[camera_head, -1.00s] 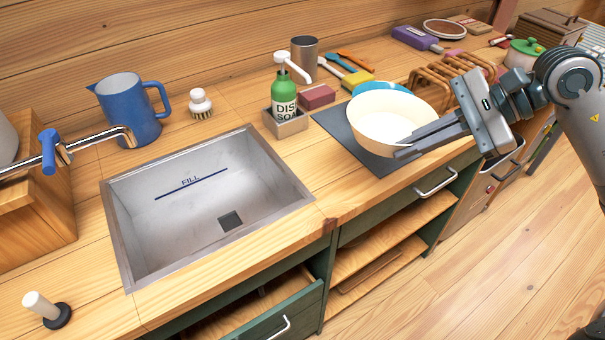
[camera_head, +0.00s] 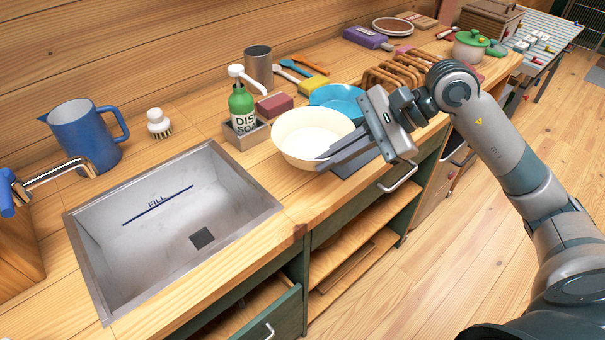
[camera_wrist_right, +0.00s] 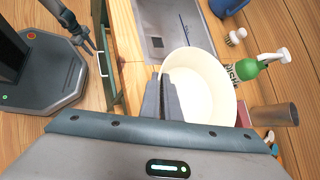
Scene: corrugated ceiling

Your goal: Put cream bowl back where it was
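The cream bowl (camera_head: 305,137) is at the counter, right of the soap bottle and in front of the blue bowl (camera_head: 340,101). My right gripper (camera_head: 338,158) is shut on the bowl's right rim. The right wrist view shows its fingers (camera_wrist_right: 163,100) close together at the wall of the cream bowl (camera_wrist_right: 207,85). The bowl looks empty and nearly level. I cannot tell whether its base touches the counter. My left gripper (camera_wrist_right: 88,44) shows small in the right wrist view, fingers apart and empty.
The sink (camera_head: 170,225) lies to the left. The green soap bottle (camera_head: 242,108) in its holder and a red sponge (camera_head: 274,105) stand close to the cream bowl. A wooden rack (camera_head: 395,72) stands to the right. An open drawer (camera_head: 265,318) juts out below.

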